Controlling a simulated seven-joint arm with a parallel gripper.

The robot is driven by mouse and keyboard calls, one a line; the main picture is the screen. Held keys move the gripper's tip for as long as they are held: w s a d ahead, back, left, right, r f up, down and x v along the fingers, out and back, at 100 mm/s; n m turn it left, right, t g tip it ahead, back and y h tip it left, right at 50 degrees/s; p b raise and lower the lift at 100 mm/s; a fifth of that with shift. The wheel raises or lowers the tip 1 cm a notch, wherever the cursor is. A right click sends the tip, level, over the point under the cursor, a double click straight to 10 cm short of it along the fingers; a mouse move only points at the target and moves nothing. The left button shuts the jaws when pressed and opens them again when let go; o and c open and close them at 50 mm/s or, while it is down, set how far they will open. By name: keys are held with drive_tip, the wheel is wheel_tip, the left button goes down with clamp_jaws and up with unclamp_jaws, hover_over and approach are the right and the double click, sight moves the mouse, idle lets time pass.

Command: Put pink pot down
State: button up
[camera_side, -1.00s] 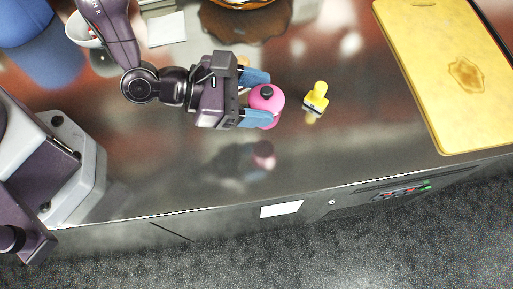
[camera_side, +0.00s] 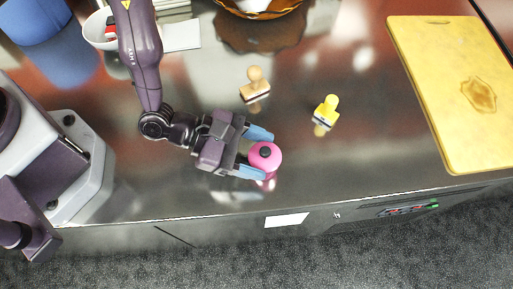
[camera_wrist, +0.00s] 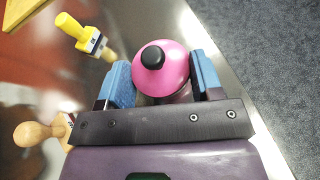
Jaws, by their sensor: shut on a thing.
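The pink pot (camera_side: 264,157) has a round pink lid with a black knob. It sits between the blue fingers of my gripper (camera_side: 267,156), near the counter's front edge. My gripper is shut on it. In the wrist view the pot (camera_wrist: 172,72) shows from above, with a blue finger on each side. The pot's reflection lies close below it on the shiny counter (camera_side: 330,160), so it is low. I cannot tell whether its base touches the counter; the base is mostly hidden.
A yellow-handled stamp (camera_side: 326,110) stands right of the pot, and a wooden-handled stamp (camera_side: 255,85) behind it. A yellow cutting board (camera_side: 440,80) lies at the right. A patterned bowl (camera_side: 258,8) and a white bowl (camera_side: 98,30) stand at the back.

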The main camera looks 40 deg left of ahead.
drive_tip(key=shift+f, duration=0.1)
drive_tip(key=o, duration=1)
drive_tip(key=shift+a+r, duration=0.15)
drive_tip(key=shift+r, duration=0.1)
drive_tip(key=v, duration=0.7)
drive_tip(key=shift+a, duration=0.1)
